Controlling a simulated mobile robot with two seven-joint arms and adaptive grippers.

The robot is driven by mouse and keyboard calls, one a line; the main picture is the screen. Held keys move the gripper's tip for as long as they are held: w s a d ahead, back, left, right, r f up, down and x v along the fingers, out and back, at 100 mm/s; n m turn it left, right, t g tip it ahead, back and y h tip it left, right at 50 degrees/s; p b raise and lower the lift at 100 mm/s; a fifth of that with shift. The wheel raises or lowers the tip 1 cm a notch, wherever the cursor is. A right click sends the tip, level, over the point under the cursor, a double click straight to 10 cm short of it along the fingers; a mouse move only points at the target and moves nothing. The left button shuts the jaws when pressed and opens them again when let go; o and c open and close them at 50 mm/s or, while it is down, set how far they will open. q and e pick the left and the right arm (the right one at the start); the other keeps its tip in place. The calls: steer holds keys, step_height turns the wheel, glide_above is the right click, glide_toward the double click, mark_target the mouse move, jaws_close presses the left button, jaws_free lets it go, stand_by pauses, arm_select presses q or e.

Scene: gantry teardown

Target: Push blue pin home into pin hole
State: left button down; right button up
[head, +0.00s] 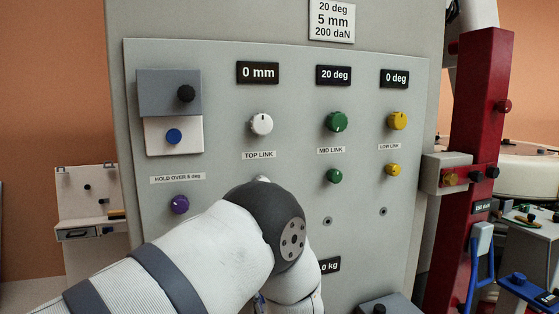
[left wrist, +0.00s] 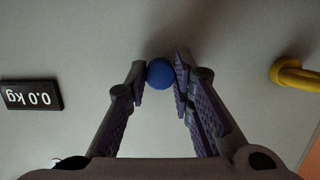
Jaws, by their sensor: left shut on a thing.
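The blue pin shows in the left wrist view as a round blue head (left wrist: 160,73) against the grey panel. My left gripper (left wrist: 163,78) is shut on it, with one purple-padded finger on each side. The pin's shank and the pin hole are hidden behind the head, so I cannot tell how deep the pin sits. In the head view my left arm covers the gripper and the pin in front of the lower panel. My right gripper is not in view.
The grey panel (head: 225,75) carries several knobs, including a white one (head: 261,124) and a purple one (head: 179,204). A kg display (left wrist: 31,95) and a yellow hook-like part (left wrist: 295,74) flank the gripper. A red post (head: 475,130) stands right of the panel.

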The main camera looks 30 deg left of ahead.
arm_select(q)
steer(key=f+p+v, duration=0.1)
steer(key=v, duration=0.6)
steer(key=shift+s+d+p, duration=0.2)
steer(key=shift+s+p, duration=0.05)
steer(key=shift+p, duration=0.05)
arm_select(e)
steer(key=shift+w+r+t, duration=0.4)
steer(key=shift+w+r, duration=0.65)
arm_select(q)
steer(key=shift+f, duration=0.15)
